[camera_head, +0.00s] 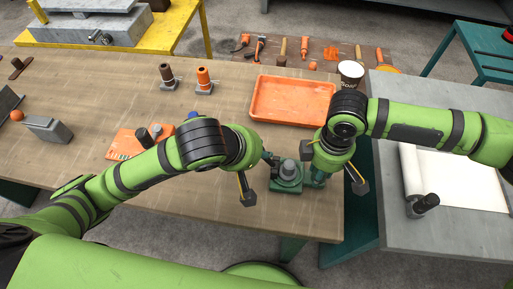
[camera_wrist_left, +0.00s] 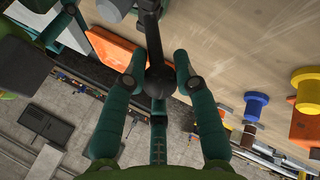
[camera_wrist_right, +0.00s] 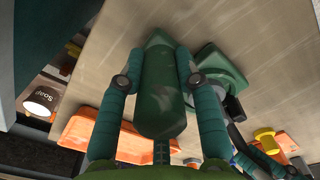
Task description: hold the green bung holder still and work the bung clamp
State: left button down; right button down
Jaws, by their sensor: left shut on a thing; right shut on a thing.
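The green bung holder (camera_head: 287,186) stands on the wooden bench near its front right edge, with a round grey-green piece on top. In the right wrist view its green base (camera_wrist_right: 222,66) lies beyond my fingers. My right gripper (camera_head: 319,178) is shut on a thick dark green grip (camera_wrist_right: 160,95) at the holder's right side. My left gripper (camera_head: 271,160) is at the holder's left. In the left wrist view its fingers are around a black lever with a ball end (camera_wrist_left: 156,80), seemingly the bung clamp's.
Brown and orange bungs (camera_head: 204,79) stand further left. A grey table (camera_head: 440,235) adjoins at right.

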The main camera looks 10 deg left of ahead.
pick_arm(q)
jog(key=shift+s+d+f, duration=0.1)
jog(key=shift+d, duration=0.05)
pick_arm(e)
jog(key=shift+a+r, duration=0.1)
jog(key=shift+a, duration=0.15)
pick_arm(q)
jog(key=c, duration=0.9)
grip_release()
jog(key=shift+c, duration=0.2)
pick_arm(e)
jog(key=shift+d, duration=0.1)
pick_arm(q)
notch_tip(320, 180, up, 10)
jog(key=shift+r, duration=0.1)
pick_arm(e)
jog(key=shift+d, duration=0.1)
jog(key=c, duration=0.8)
grip_release()
